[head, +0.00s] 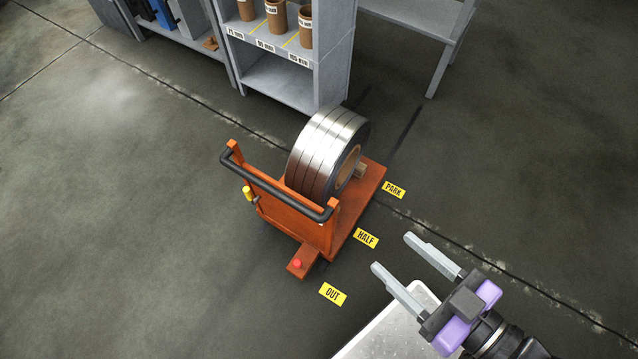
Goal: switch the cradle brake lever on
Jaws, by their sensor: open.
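The orange cradle cart (285,222) stands on the floor in the middle of the head view, with a black push handle (278,188) along its near left side. A small red knob (297,264) sits on an orange plate at the cart's near end. A yellow-tipped part (247,193) sticks out at the left end of the handle side. I cannot tell for sure which of these two is the brake lever, or its setting. My gripper (391,252) is open and empty, right of the cart and apart from it.
A steel strip coil (327,150) rests on the cart. Yellow floor labels PARK (394,190), HALF (366,238) and OUT (333,294) lie along its right side. A grey shelf rack (290,75) with brown tubes stands behind. The floor at left is clear.

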